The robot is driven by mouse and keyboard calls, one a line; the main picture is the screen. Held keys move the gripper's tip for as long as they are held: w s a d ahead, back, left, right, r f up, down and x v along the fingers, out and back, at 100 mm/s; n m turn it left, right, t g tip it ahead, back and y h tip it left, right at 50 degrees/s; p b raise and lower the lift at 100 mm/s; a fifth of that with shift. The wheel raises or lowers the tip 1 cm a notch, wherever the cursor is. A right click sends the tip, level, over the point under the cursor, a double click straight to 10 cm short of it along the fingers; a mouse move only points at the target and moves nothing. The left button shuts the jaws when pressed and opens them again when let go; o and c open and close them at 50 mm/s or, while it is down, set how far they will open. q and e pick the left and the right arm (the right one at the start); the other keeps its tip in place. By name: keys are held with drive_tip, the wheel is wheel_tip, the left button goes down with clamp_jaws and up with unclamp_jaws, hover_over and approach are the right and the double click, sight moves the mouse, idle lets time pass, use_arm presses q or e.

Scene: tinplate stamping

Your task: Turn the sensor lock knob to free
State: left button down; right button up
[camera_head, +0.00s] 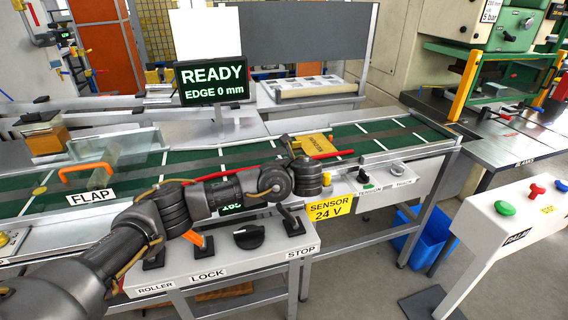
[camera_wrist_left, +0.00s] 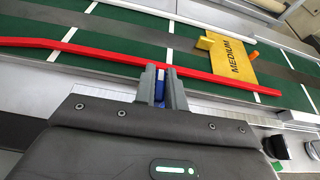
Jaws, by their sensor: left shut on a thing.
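My left arm reaches from the lower left across the console in the head view, its wrist above the SENSOR 24 V plate (camera_head: 327,208). The fingers are hidden there. In the wrist view my left gripper (camera_wrist_left: 160,88) is shut on a small blue piece (camera_wrist_left: 159,86), mostly covered by the fingers. It may be the sensor lock knob; its shape and angle cannot be told. A red bar (camera_wrist_left: 100,55) runs just beyond the fingertips over the green belt. A black knob (camera_head: 249,236) sits on the front panel above the LOCK label. My right gripper is not in view.
A yellow MEDIUM plate (camera_wrist_left: 232,60) lies on the belt just beyond the red bar. The display (camera_head: 212,82) reads READY, EDGE 0 mm. Black-based levers flank the LOCK knob. A TENSION knob (camera_head: 365,181) is right of my wrist. A button console (camera_head: 510,225) stands at right.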

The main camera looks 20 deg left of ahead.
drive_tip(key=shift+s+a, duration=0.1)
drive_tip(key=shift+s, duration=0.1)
use_arm(q)
drive_tip(key=c, duration=1.5)
unclamp_jaws()
drive_tip(key=shift+o, duration=0.2)
drive_tip(key=shift+d, duration=0.1)
